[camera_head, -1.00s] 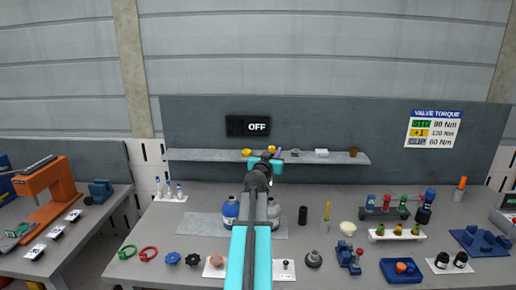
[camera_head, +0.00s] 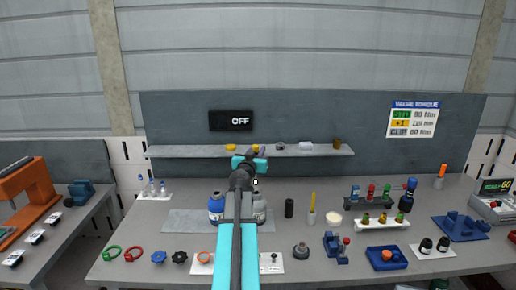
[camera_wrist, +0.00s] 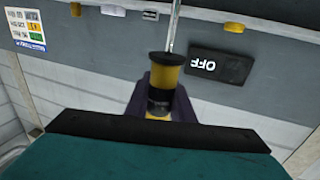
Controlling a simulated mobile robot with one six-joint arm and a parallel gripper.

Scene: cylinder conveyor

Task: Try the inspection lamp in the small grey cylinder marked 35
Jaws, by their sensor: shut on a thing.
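A small grey cylinder (camera_head: 260,207) stands on the grey mat, partly hidden behind my arm. Its marking is not readable. A blue cylinder (camera_head: 216,208) stands just to its left. My gripper (camera_head: 250,163) is raised above and behind these cylinders, in front of the shelf. In the wrist view my gripper (camera_wrist: 163,100) has its dark purple jaws shut on a yellow and black cylindrical thing (camera_wrist: 168,74), which looks like the inspection lamp. A thin rod shows beyond its black end. The panel on the wall (camera_head: 230,121) reads OFF.
A shelf (camera_head: 180,152) with small items runs along the back wall. To the right stand a black cylinder (camera_head: 289,208), a holder with a yellow stick (camera_head: 312,205) and several racks. Rings, knobs and fittings line the front. The mat's left part (camera_head: 185,222) is clear.

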